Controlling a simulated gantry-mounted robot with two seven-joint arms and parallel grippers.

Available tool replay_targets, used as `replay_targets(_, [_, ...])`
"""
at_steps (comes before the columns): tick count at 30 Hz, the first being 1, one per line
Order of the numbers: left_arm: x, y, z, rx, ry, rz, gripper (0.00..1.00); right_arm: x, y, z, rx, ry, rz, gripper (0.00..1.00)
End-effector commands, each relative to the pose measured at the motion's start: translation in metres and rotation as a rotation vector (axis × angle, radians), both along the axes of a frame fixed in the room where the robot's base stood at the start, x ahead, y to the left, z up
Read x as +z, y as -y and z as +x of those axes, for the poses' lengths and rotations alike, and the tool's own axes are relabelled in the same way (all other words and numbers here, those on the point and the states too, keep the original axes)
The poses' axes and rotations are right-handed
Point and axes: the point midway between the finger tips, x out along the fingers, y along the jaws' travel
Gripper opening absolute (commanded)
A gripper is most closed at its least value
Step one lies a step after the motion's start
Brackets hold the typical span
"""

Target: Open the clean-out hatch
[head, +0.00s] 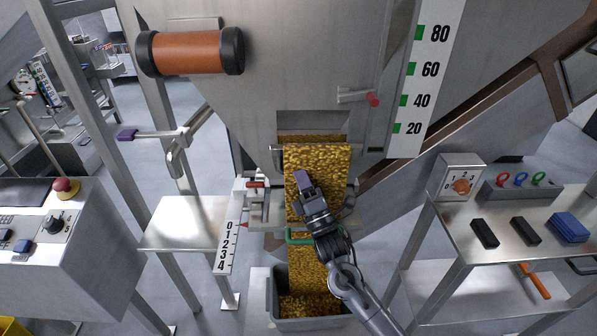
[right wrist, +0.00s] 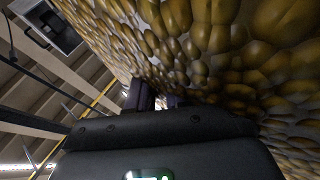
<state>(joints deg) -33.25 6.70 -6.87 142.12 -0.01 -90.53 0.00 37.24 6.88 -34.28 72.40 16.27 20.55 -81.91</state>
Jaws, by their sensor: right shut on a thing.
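The clean-out hatch is at the lower front of the grey hopper (head: 290,80), where a rectangular opening (head: 312,121) shows. A thick body of golden chips (head: 330,165) fills the space below it and runs down into a grey bin (head: 257,295). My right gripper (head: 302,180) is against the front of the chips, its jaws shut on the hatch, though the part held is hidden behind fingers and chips. In the right wrist view chips (right wrist: 210,50) fill the upper right, close beside the dark fingers (right wrist: 155,97). My left gripper is out of view.
A red-tipped handle (head: 373,99) sticks out right of the opening. A green bar (head: 299,238) crosses below my gripper. A purple-ended lever (head: 128,135) and bare metal shelf (head: 185,225) stand left. A table (head: 500,235) with dark blocks stands right.

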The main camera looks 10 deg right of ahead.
Motion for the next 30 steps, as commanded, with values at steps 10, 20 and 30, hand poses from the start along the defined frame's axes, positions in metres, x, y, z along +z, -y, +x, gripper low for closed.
replay_targets(10, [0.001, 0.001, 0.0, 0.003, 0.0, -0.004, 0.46, 0.0, 0.001, -0.001, -0.002, 0.0, 0.001, 0.25])
replay_targets(20, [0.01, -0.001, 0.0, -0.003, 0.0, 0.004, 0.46, -0.022, 0.015, -0.031, -0.003, 0.0, 0.001, 0.25])
replay_targets(30, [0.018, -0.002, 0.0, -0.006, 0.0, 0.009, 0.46, -0.051, 0.033, -0.071, -0.003, 0.01, 0.003, 0.25])
